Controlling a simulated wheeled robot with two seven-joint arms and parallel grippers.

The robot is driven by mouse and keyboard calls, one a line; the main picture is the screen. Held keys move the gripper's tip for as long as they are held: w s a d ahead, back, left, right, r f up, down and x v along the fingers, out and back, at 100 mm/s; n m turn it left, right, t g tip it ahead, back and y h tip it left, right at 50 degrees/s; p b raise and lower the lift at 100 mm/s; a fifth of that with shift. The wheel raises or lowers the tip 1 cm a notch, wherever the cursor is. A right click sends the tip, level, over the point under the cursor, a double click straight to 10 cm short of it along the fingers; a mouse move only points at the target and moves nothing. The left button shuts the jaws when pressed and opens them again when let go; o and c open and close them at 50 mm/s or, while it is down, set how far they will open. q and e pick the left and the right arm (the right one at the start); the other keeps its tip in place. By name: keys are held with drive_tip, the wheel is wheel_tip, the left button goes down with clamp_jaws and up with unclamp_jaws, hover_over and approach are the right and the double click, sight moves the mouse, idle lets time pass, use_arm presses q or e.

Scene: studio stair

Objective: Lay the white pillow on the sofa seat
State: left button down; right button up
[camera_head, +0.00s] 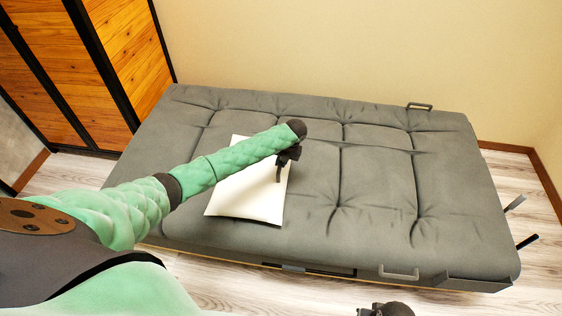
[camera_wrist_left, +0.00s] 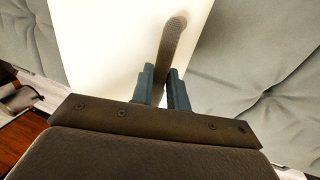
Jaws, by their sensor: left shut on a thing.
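The white pillow (camera_head: 245,192) is a flat, pale rectangle over the left-middle part of the grey sofa seat (camera_head: 375,190). A dark band shows along its near edge, and I cannot tell whether it rests fully on the seat or sits slightly above it. My left gripper (camera_head: 280,176) is at the pillow's right side. In the left wrist view, the fingers (camera_wrist_left: 165,88) are shut on a brown, rounded, handle-like strip (camera_wrist_left: 172,45) against the white pillow (camera_wrist_left: 105,45). My left forearm hides part of the pillow. A dark part of my right arm (camera_head: 385,309) shows at the bottom edge; its fingers are not clear.
The sofa is flat and tufted, with free room right of the pillow. Grey handles stand at its back right (camera_head: 419,106) and front right (camera_head: 399,273). A wooden panelled unit (camera_head: 110,45) is at the left, and a beige wall (camera_head: 330,50) is behind.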

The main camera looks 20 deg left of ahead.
use_arm(q)
drive_tip(key=shift+a+f, duration=0.1)
drive_tip(key=shift+f, duration=0.1)
drive_tip(key=c, duration=1.4)
unclamp_jaws()
drive_tip(key=shift+s+f, duration=0.1)
